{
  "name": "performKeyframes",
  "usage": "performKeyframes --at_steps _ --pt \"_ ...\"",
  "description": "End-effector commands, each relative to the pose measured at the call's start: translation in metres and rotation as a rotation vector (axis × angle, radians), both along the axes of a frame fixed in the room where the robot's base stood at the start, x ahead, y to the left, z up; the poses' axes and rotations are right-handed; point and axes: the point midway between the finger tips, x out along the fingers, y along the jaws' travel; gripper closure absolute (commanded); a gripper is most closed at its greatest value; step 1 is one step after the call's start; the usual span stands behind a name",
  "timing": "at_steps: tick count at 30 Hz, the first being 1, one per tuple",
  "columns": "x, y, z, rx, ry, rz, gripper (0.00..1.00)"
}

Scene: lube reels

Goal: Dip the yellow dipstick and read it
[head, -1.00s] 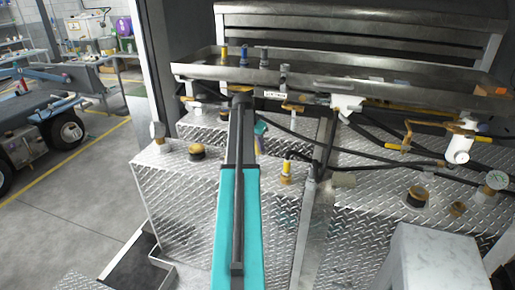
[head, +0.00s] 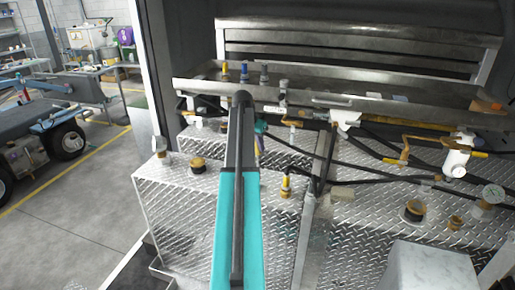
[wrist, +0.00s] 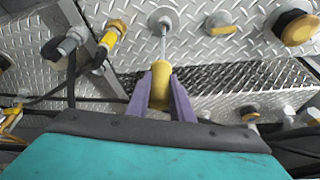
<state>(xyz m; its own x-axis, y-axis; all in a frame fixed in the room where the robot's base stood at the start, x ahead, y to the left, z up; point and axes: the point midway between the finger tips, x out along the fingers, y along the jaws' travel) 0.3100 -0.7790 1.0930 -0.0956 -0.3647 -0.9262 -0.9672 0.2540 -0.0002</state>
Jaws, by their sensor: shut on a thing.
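In the wrist view my gripper (wrist: 160,84) has its two purple fingers shut on the yellow handle of the dipstick (wrist: 160,69). A thin metal rod runs from the handle to a round metal fitting (wrist: 161,17) on the diamond plate. The rod's end meets or enters this fitting; I cannot tell how deep it is, and no reading mark shows. In the head view my teal and black arm hides most of the gripper and the dipstick.
A yellow-topped fitting (head: 286,187) stands right of my arm; a brass cap (head: 198,164) is left. Yellow, blue and grey capped pieces (head: 244,71) stand in the metal trough (head: 330,101). Black hoses (head: 390,181) and a white-bodied valve (head: 457,158) lie to the right.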

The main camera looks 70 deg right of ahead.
Motion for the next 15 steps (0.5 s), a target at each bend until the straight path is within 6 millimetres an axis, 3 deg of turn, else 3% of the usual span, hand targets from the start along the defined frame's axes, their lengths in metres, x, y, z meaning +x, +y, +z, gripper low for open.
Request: performKeyframes --at_steps 15 --pt "0.000 0.000 0.043 0.000 0.000 0.000 1.00"
